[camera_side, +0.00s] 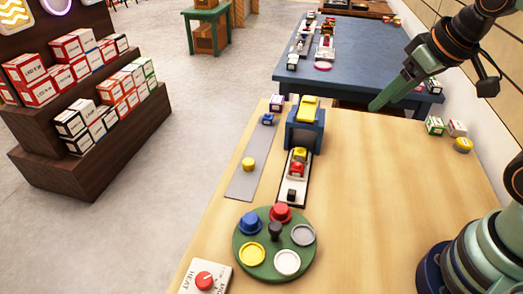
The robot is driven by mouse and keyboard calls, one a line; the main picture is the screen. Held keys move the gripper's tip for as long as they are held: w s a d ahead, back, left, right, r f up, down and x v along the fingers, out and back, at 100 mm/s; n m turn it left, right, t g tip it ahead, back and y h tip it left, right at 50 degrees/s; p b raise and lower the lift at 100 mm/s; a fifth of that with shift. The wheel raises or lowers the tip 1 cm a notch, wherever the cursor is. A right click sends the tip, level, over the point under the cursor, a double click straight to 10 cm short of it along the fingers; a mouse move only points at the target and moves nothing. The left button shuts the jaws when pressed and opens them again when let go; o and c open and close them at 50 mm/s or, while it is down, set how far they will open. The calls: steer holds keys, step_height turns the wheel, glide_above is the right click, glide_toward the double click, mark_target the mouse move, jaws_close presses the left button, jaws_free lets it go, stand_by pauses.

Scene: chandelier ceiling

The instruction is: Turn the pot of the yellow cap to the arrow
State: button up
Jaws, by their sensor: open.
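A round green turntable (268,277) stands on the table with a black knob (275,231) at its middle. Around it sit a blue-capped pot (249,219), a red-capped pot (281,212), a yellow-topped pot (252,254), a white-topped pot (287,262) and a grey-topped pot (303,235). A small yellow cap (249,164) rests on a grey strip (241,183) behind it. I cannot make out an arrow. My gripper (385,98) is open, raised at the upper right, well apart from the turntable.
A blue press-like stand (305,131) with a yellow top is behind the turntable, with a narrow tray holding red, yellow and black pieces before it. A white box with a red dial (204,280) is at front left. The table's right middle is clear. Small boxes (436,125) lie at right.

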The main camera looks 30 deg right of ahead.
steer(key=w+a+f+n+g+y, duration=0.1)
steer(key=w+a+f+n+g, duration=0.15)
steer(key=a+n, duration=0.7)
steer(key=n+g+h, duration=0.1)
steer(key=n+g, duration=0.2)
steer(key=n, duration=0.1)
glide_above(275, 226)
step_height(275, 226, down, 4)
step_height(275, 226, down, 12)
steer(key=shift+d+f, duration=0.1)
steer(key=shift+f, duration=0.1)
jaws_close()
steer(key=shift+r, duration=0.1)
